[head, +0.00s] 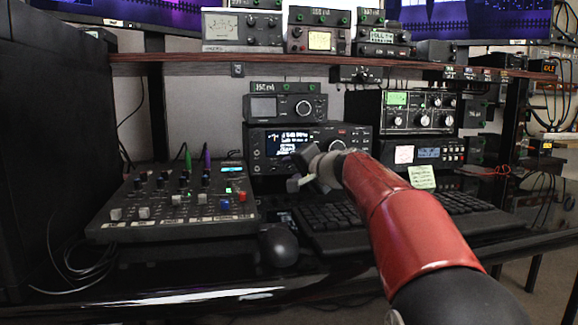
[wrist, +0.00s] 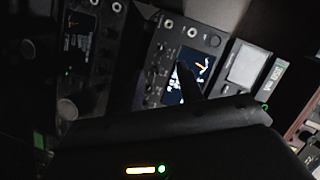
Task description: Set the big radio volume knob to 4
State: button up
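The large dark radio (head: 262,143) with a lit screen stands at the centre back of the desk in the head view. Its right side, where a big round knob partly shows (head: 337,144), is partly covered by my gripper and arm. My gripper (head: 298,172) is in front of the radio's lower front, seemingly apart from it. In the wrist view the radio's lit screen (wrist: 188,76) appears turned sideways, and a dark finger (wrist: 187,82) overlaps it. Small knobs show beside the screen. I cannot read any knob setting, nor tell how far the fingers are apart.
A mixer (head: 175,212) and a mouse (head: 279,245) lie left of my arm. A keyboard (head: 345,238) lies under it. A smaller radio (head: 285,107) sits on the large one. Another multi-knob radio (head: 405,112) stands right. A shelf (head: 250,60) crosses above.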

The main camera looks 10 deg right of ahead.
aim_at(276, 168)
jog(key=shift+a+r+n+p, duration=0.2)
jog(key=shift+r+n+p, duration=0.1)
jog(key=shift+r+p, duration=0.8)
jog(key=shift+n+h+p, duration=0.3)
jog(key=shift+h+p, duration=0.1)
jog(key=shift+p, duration=0.8)
jog(key=shift+a+n+p, duration=0.15)
jog(key=shift+n+p, duration=0.15)
jog(key=shift+p, duration=0.6)
jog(key=shift+f+n+g+h+p, duration=0.3)
jog(key=shift+f+p, duration=0.1)
jog(key=shift+p, duration=0.25)
jog(key=shift+w+a+f, duration=0.1)
jog(key=shift+w+f, duration=0.1)
jog(key=shift+w, duration=0.15)
jog(key=p+x, duration=0.1)
jog(key=x, duration=0.6)
jog(key=shift+f, duration=0.1)
grip_shut()
